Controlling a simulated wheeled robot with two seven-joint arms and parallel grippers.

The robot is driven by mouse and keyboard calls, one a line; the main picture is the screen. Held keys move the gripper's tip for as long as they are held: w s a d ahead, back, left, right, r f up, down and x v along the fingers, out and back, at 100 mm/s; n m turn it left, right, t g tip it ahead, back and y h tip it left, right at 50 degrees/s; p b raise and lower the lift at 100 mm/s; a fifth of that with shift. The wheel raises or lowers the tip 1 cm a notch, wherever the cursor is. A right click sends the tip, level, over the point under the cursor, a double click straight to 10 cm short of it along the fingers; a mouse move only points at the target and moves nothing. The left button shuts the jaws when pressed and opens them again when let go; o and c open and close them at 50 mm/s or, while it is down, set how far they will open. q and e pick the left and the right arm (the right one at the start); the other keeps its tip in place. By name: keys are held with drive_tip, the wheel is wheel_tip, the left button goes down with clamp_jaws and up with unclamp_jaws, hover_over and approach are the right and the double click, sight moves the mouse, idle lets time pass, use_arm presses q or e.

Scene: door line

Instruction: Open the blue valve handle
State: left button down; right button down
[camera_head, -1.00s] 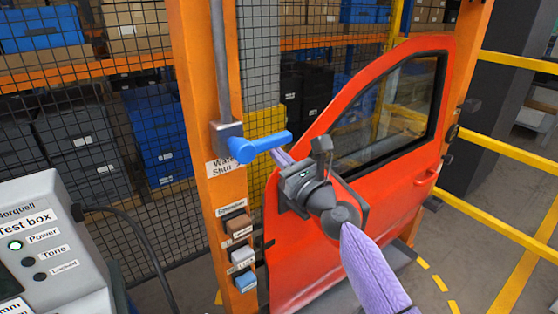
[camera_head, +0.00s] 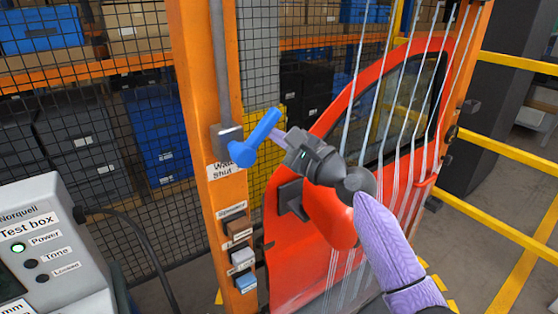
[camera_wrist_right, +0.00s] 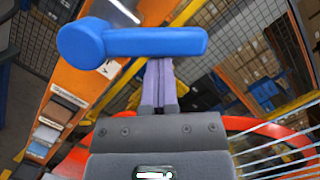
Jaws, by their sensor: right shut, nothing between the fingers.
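The blue valve handle (camera_head: 262,131) sits on a grey pipe fitting (camera_head: 226,138) on the orange post. It tilts up and to the right. My right gripper (camera_head: 274,135) is shut and empty, with its purple fingertips at the handle's lower right side. In the right wrist view, the handle (camera_wrist_right: 155,42) lies across the picture and the shut fingers (camera_wrist_right: 160,80) reach up to its lower edge; their very tips seem hidden by it. My left gripper is not in view.
An orange-red car door (camera_head: 310,255) stands behind my right arm, with several thin whitish streams (camera_head: 400,100) running down across it. A grey test box (camera_head: 50,250) is at lower left. Small coloured blocks (camera_head: 240,258) sit on the orange post (camera_head: 200,90). Mesh fencing and shelves stand behind.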

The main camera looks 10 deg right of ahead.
sight(262, 124)
drive_tip(key=r+n, duration=0.1)
drive_tip(key=r+n+p, duration=0.1)
drive_tip(key=n, duration=0.1)
drive_tip(key=shift+s+a+g, duration=0.15)
drive_tip(key=shift+a+g, duration=0.25)
drive_tip(key=shift+s+a+r+n+g+p, duration=0.1)
drive_tip(key=shift+a+r+n+g+p, duration=0.1)
drive_tip(key=shift+n+p, duration=0.3)
drive_tip(key=shift+s+a+r+n+g+p, duration=0.1)
drive_tip(key=shift+a+n+p, duration=0.05)
drive_tip(key=shift+n+p, duration=0.3)
drive_tip(key=n+p, duration=0.1)
drive_tip(key=a+r+n, duration=0.1)
drive_tip(key=shift+s+a+n+p, duration=0.1)
drive_tip(key=shift+s+n+p, duration=0.1)
drive_tip(key=shift+n+p, duration=0.2)
drive_tip(key=shift+s+a+n+g+p, duration=0.1)
drive_tip(key=shift+a+n+g+p, duration=0.2)
drive_tip(key=shift+n+p, duration=0.2)
